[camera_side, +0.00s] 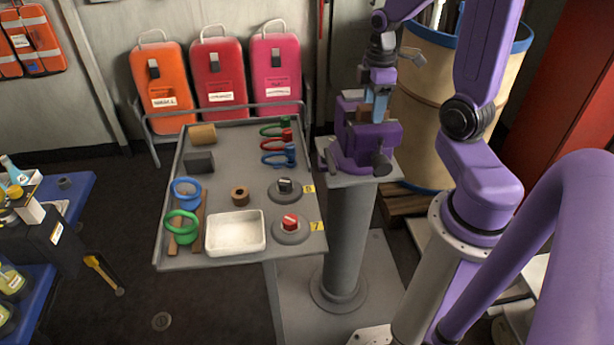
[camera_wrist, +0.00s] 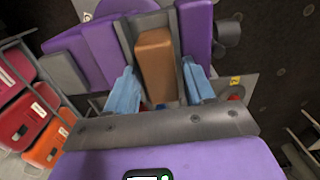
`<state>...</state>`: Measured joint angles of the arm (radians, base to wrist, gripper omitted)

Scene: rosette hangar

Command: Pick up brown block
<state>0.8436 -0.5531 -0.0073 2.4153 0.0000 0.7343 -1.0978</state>
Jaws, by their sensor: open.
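A brown block (camera_wrist: 155,62) stands in a purple vise (camera_wrist: 97,46) in the wrist view, beside a grey jaw plate. My gripper (camera_wrist: 158,70) is open, its two blue fingers on either side of the block. I cannot tell whether they touch it. In the side view, my gripper (camera_side: 377,98) points down at the purple vise (camera_side: 366,142), which sits on a grey pedestal. The block is mostly hidden there by the fingers and vise.
A grey table (camera_side: 245,142) left of the vise holds a tan block (camera_side: 202,135), a grey block (camera_side: 199,162), coloured shackles, rings, a white tray (camera_side: 236,244) and two knobs. A large barrel (camera_side: 425,110) stands close behind the vise.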

